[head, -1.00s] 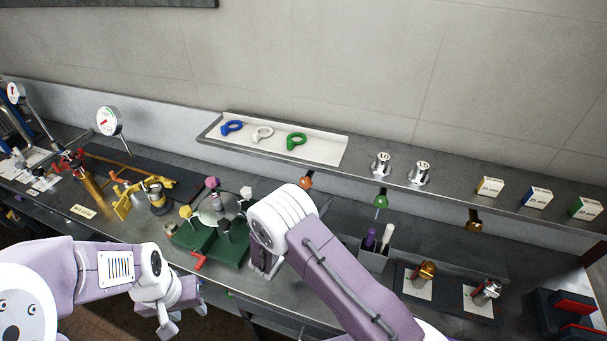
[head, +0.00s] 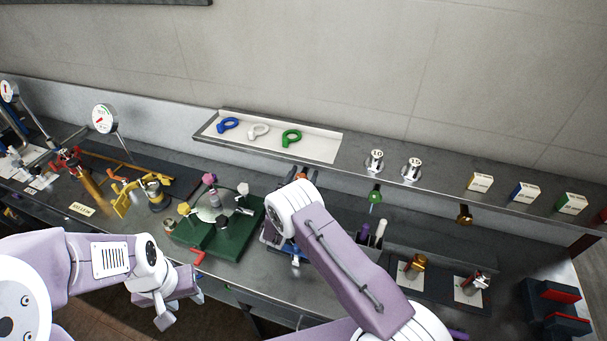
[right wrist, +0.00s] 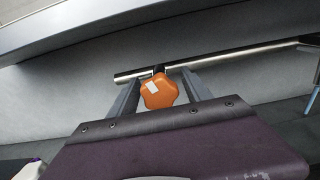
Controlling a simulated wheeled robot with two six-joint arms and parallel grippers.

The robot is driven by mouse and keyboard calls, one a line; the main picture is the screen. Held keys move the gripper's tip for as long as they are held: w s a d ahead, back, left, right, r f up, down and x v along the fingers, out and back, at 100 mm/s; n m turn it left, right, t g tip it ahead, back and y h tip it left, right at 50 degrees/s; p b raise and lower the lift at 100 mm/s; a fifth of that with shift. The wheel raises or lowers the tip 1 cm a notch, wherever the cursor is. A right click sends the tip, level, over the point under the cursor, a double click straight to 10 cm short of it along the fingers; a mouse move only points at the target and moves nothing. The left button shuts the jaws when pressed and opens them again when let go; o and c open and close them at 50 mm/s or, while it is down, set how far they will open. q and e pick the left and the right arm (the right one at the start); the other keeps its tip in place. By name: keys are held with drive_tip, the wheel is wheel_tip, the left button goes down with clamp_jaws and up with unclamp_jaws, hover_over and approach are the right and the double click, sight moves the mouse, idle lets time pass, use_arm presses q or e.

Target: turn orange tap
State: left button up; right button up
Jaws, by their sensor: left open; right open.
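The orange tap (right wrist: 158,92) is a lobed knob with a white mark, under a steel pipe in the right wrist view. The open fingers of my right gripper (head: 305,173) stand on either side of it, with small gaps visible; whether they touch it I cannot tell. My left gripper (head: 178,308) is open and empty in front of the bench at the lower left.
A green tap (head: 375,195) and a brass tap (head: 464,213) hang to the right. Above is a shelf with a white tray (head: 320,149) of ring keys. A green base with knobs (head: 215,240) and a holder with pens (head: 372,236) flank my right arm.

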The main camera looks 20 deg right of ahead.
clamp_jaws()
drive_tip(key=m+b, duration=0.1)
drive_tip(key=b, duration=0.1)
drive_tip(key=m+b, duration=0.1)
drive_tip(key=b, duration=0.1)
drive_tip(key=shift+f+m, duration=0.4)
drive_tip(key=shift+r+m+b, duration=0.15)
drive_tip(key=shift+m+b, duration=0.25)
drive_tip(key=shift+b, duration=0.05)
drive_tip(key=shift+r, duration=0.25)
unclamp_jaws()
